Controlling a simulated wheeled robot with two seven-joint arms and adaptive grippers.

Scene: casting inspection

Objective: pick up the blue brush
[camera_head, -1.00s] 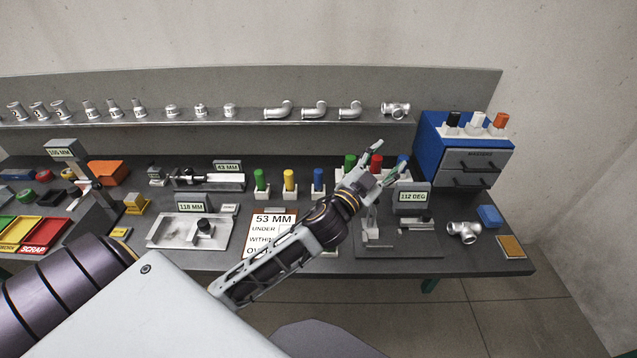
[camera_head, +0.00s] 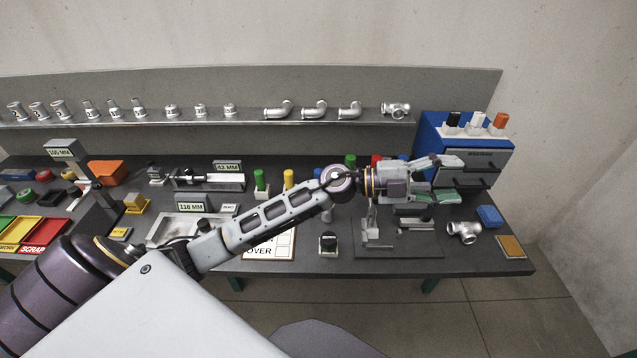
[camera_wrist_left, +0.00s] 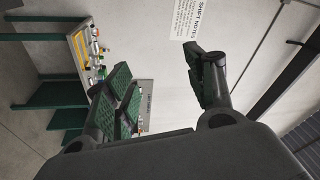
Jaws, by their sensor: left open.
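I cannot make out for certain which thing is the blue brush. A small blue block (camera_head: 489,215) lies on the right end of the bench. A blue-topped peg seen earlier between the yellow peg and my arm is now hidden behind my left arm, and another blue top near the red one is mostly covered. My left gripper (camera_head: 448,180) is open and empty, above the bench in front of the blue drawer cabinet, up and left of the blue block. In the left wrist view, its green-padded fingers (camera_wrist_left: 165,88) stand apart with nothing between them. My right gripper is not in view.
The blue cabinet (camera_head: 431,138) with capped markers stands at the back right, close to my gripper. A silver pipe fitting (camera_head: 463,231) and a brown pad (camera_head: 511,246) lie near the blue block. A gauge fixture (camera_head: 372,228) stands below my left wrist. Castings line the shelf (camera_head: 240,123).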

